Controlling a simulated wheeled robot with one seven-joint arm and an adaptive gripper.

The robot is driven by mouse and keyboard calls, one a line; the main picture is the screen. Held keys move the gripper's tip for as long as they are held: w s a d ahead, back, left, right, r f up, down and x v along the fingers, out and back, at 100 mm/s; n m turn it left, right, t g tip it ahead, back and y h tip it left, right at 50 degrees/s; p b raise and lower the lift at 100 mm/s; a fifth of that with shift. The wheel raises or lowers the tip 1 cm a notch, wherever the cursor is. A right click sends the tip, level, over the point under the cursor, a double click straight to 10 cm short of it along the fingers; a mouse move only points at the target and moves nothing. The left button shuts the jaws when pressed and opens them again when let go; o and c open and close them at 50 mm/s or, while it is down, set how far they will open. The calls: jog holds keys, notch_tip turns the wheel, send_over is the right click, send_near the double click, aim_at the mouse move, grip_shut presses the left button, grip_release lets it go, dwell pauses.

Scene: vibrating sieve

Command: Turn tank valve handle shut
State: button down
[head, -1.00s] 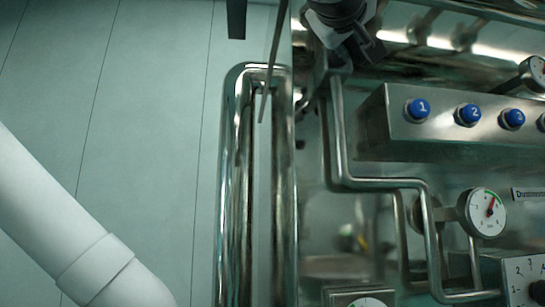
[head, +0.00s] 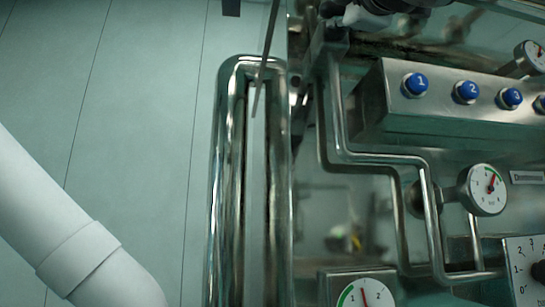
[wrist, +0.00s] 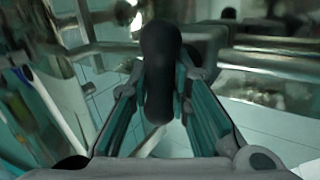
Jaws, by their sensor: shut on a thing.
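A black rounded valve handle (wrist: 160,58) stands upright in the middle of the wrist view. My gripper (wrist: 160,98) has one finger on each side of it and is shut on it. The valve body behind the handle is mostly hidden by the handle and fingers. In the head view, only a dark and light grey part of my gripper end (head: 372,18) shows at the top edge. The handle cannot be made out there.
The steel machine fills the right of the head view, with blue numbered buttons (head: 467,91), a round gauge (head: 486,190) and bent pipes (head: 430,215). A polished vertical rail (head: 228,180) stands left of it.

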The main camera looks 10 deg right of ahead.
jog(key=shift+n+y, duration=0.9)
jog(key=shift+n, duration=0.2)
jog(key=shift+n+p, duration=0.3)
jog(key=c, duration=1.5)
grip_release()
jog(key=shift+o, duration=0.2)
jog(key=v, duration=1.2)
